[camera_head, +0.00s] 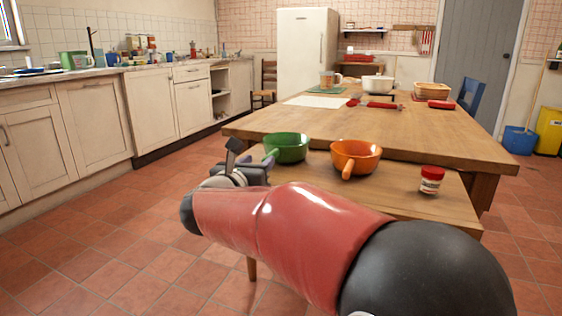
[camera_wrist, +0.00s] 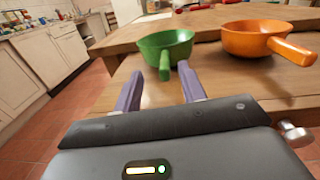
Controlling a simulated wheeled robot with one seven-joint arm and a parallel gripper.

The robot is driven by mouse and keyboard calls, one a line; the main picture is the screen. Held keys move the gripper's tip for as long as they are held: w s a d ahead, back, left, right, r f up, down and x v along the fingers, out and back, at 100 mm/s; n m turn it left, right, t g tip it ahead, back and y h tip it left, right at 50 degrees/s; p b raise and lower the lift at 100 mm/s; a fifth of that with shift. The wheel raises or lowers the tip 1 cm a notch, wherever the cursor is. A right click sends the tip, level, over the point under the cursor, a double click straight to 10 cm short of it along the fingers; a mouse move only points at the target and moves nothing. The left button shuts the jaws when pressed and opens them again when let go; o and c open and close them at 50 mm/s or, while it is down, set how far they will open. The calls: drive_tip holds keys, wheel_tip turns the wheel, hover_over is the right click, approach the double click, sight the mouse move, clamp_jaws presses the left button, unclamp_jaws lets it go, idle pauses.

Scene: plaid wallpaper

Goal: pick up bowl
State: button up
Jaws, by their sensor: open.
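A green bowl (camera_head: 287,148) with a short handle sits on the near, lower wooden table. It also shows in the wrist view (camera_wrist: 166,43), its handle pointing toward me between my fingers. An orange bowl (camera_head: 357,156) with a handle stands to its right, and also shows in the wrist view (camera_wrist: 257,38). A white bowl (camera_head: 378,84) stands farther back on the large table. My gripper (camera_wrist: 160,80) is open and empty, just short of the green bowl, with its fingers on either side of the handle's line. In the head view my arm partly hides the gripper.
A small jar with a red lid (camera_head: 431,180) stands at the right of the near table (camera_head: 400,200). The large table (camera_head: 440,120) behind holds a mug (camera_head: 327,79), a tray (camera_head: 431,90) and red items. Counters line the left wall. The floor at left is clear.

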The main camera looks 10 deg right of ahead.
sight(277, 149)
drive_tip(key=shift+w+d+f+m+h, duration=0.15)
drive_tip(key=shift+f+m+h, duration=0.25)
drive_tip(key=shift+m, duration=0.2)
drive_tip(key=shift+w+d, duration=0.2)
drive_tip(key=x, duration=0.7)
drive_tip(key=shift+d+p, duration=0.15)
drive_tip(key=shift+p, duration=0.25)
clamp_jaws()
